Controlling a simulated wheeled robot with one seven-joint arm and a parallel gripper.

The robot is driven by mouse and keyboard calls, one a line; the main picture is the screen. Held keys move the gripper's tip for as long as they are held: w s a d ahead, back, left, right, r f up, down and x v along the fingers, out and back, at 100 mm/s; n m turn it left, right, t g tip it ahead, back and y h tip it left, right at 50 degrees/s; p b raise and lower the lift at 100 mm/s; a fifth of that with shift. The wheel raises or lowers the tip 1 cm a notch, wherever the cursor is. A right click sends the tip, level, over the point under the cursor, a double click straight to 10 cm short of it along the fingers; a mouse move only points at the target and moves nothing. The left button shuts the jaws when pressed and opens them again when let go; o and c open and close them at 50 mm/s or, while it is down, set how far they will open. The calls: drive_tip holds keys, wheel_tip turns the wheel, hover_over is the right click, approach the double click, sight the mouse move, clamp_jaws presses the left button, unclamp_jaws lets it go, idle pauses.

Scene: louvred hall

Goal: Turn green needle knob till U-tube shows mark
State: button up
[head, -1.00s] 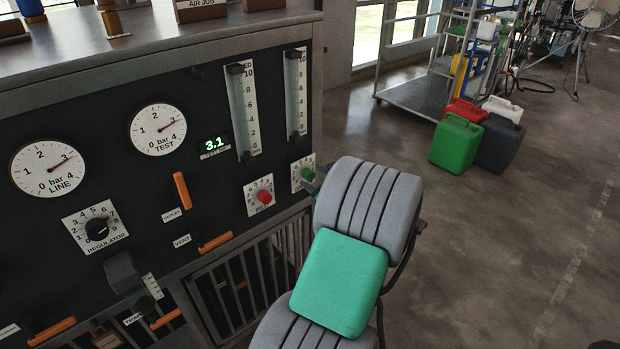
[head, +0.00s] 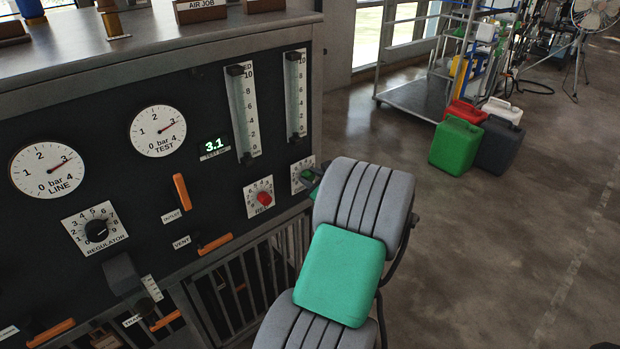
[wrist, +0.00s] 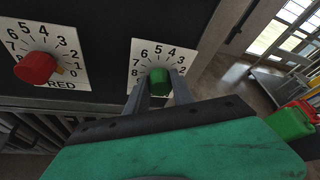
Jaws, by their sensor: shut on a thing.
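The green needle knob (wrist: 159,82) sits on a white numbered dial plate in the wrist view. My gripper (wrist: 159,90) is shut on it, one finger on each side. The U-tube cannot be made out for sure. Two upright scaled tubes show on the panel, a left one (head: 243,112) and a right one (head: 296,95), both marked up to 10. The right one stands above the green knob's dial.
A red knob (head: 264,198) labelled RED is close left of the green one. Orange handles, including the outlet lever (head: 182,191) and the vent lever (head: 215,243), lie further left. A green jerrycan (head: 456,146) and a trolley stand at the back right.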

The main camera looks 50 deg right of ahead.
drive_tip(key=shift+a, duration=0.1)
clamp_jaws()
drive_tip(key=shift+f, duration=0.1)
drive_tip(key=n+h+b, duration=0.2)
drive_tip(key=n+b, duration=0.1)
drive_tip(key=shift+f, duration=0.25)
drive_tip(key=n+b, duration=0.1)
drive_tip(key=b, duration=0.1)
drive_tip(key=n+h+b, duration=0.1)
drive_tip(key=n+t+b, duration=0.1)
drive_tip(key=b, duration=0.1)
drive_tip(key=shift+a+f+h+b, duration=0.1)
drive_tip(key=shift+f+h+b, duration=0.15)
drive_tip(key=shift+h+b, duration=0.15)
drive_tip(key=n+t+h+b, duration=0.1)
drive_tip(key=n+b, duration=0.3)
drive_tip(key=b, duration=0.3)
drive_tip(key=shift+f, duration=0.15)
drive_tip(key=n+b, duration=0.1)
drive_tip(key=b, duration=0.1)
drive_tip(key=shift+n+t+h+b, duration=0.3)
drive_tip(key=shift+r+b, duration=0.25)
drive_tip(key=shift+b, duration=0.15)
drive_tip(key=shift+r+n, duration=0.15)
drive_tip(key=shift+n, duration=0.15)
